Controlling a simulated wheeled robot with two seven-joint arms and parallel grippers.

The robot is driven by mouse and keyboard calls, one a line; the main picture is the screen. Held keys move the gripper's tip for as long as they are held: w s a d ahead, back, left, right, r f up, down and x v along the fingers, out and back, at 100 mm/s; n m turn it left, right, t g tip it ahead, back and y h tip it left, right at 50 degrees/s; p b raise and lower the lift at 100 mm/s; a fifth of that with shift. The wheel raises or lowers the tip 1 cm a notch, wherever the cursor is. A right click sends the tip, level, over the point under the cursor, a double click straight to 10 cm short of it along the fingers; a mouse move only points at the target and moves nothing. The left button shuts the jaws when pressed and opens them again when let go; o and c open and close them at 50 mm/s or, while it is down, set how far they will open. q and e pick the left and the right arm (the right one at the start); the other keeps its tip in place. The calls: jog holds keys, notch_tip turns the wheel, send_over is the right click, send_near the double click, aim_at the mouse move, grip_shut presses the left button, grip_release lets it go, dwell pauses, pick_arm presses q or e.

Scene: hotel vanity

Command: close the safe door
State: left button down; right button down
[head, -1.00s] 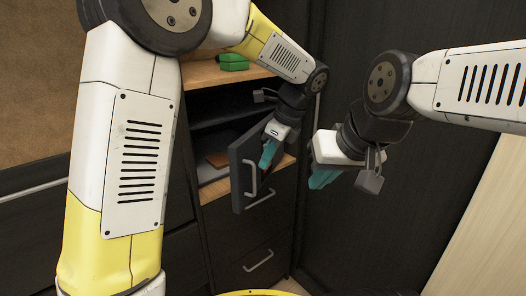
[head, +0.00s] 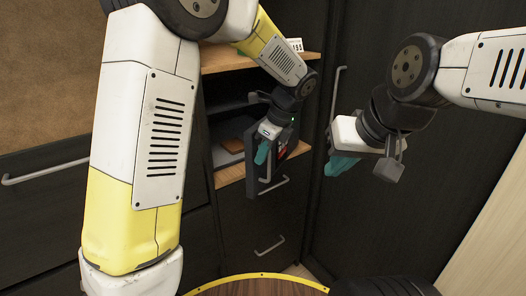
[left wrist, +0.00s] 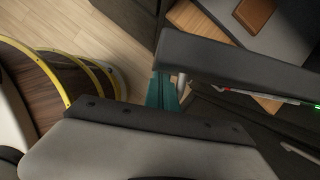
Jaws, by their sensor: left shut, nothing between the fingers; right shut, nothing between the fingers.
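The dark safe door (head: 252,183) stands open in the head view, swung out from the cabinet, with a silver bar handle on its face. In the left wrist view its dark edge (left wrist: 240,63) crosses the upper middle. The safe's opening shows a grey floor (head: 226,158) with a brown item on it. My left gripper (head: 262,153) is shut and empty, its teal fingers at the door's upper part beside the handle; I cannot tell whether they touch. The fingers also show in the left wrist view (left wrist: 161,92). My right gripper (head: 341,166) is shut and empty, right of the door.
A tall dark panel with a long handle (head: 334,92) stands at right. My left arm hides part of the cabinet.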

pick_arm(q)
jog(key=w+a+m+t, duration=0.1)
jog(key=w+a+m, duration=0.1)
jog(key=w+a, duration=0.6)
jog(key=a, duration=0.4)
jog(key=shift+w+m+h, duration=0.15)
jog(key=shift+m+h, duration=0.15)
jog(key=shift+m, duration=0.1)
jog(key=s+d+r, duration=0.4)
jog(key=s+r, duration=0.2)
jog(key=r, duration=0.3)
jog(key=s+a+n+t+h, duration=0.1)
jog(key=s+a+n+h, duration=0.1)
jog(key=s+n, duration=1)
jog(key=s+a+r+n+t+h, duration=0.1)
jog(key=s+a+n+t+h, duration=0.1)
jog(key=s+n, duration=1.1)
jog(key=shift+a+n+h, duration=0.4)
jog(key=shift+a+h, duration=0.3)
jog(key=shift+a, duration=0.55)
